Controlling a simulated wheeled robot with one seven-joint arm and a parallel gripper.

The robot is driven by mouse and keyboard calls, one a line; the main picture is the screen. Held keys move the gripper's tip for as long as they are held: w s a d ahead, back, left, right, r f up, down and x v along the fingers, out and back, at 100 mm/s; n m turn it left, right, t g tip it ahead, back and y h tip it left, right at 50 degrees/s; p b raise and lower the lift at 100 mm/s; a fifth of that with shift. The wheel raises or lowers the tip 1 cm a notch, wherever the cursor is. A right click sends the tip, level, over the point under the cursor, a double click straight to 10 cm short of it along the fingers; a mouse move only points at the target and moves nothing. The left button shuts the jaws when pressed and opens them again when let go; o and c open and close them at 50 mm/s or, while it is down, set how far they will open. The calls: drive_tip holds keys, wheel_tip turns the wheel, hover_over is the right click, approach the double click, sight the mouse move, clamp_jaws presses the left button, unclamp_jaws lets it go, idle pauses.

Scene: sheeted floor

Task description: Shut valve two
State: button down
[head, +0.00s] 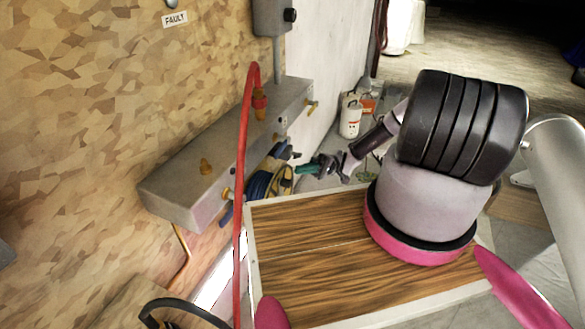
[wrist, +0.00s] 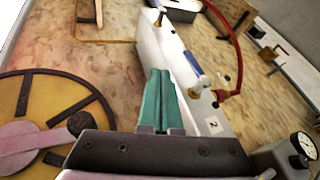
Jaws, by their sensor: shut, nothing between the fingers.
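A long grey manifold box (head: 215,150) is fixed along the wall and carries brass valves and fittings. In the wrist view, a plate marked 2 (wrist: 213,125) is on the pale manifold face. A valve with a blue-and-white lever (wrist: 191,66) on a brass stem is close to that plate. Its lever points up the picture. My gripper (wrist: 159,72) has teal fingers, pressed together and empty. They lie left of the lever, with a gap in the picture. In the head view my gripper (head: 300,169) is beside the manifold's far half; valve two's lever cannot be singled out there.
A red hose (head: 242,150) rises from a fitting on the manifold and hangs in front of it. A yellow wheel-like reel (wrist: 70,90) is close on the left of the wrist view. A gauge (wrist: 303,147) is at lower right. A wooden board (head: 310,255) lies below my arm.

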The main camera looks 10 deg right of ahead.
drive_tip(key=v, duration=0.2)
drive_tip(key=shift+w+d+f, duration=0.1)
drive_tip(key=shift+d+f, duration=0.1)
idle(0.3)
drive_tip(key=w+d+r+m+t+h, duration=0.1)
drive_tip(key=d+r+m+t+h, duration=0.15)
drive_tip(key=r+h, duration=0.85)
drive_tip(key=w+d+r+m+t+h, duration=0.1)
drive_tip(key=d+r+t+h, duration=0.2)
drive_tip(key=r, duration=1.4)
drive_tip(key=s+r+m+t+h, duration=0.2)
drive_tip(key=s+r+t, duration=0.4)
drive_tip(key=r, duration=0.5)
drive_tip(key=s+r+m+t+h, duration=0.1)
drive_tip(key=s+r+m+t, duration=0.4)
drive_tip(key=r, duration=0.6)
drive_tip(key=s+a+t, duration=0.1)
drive_tip(key=s+t, duration=0.1)
drive_tip(key=s, duration=0.1)
drive_tip(key=shift+s+h, duration=0.2)
drive_tip(key=shift+h, duration=0.2)
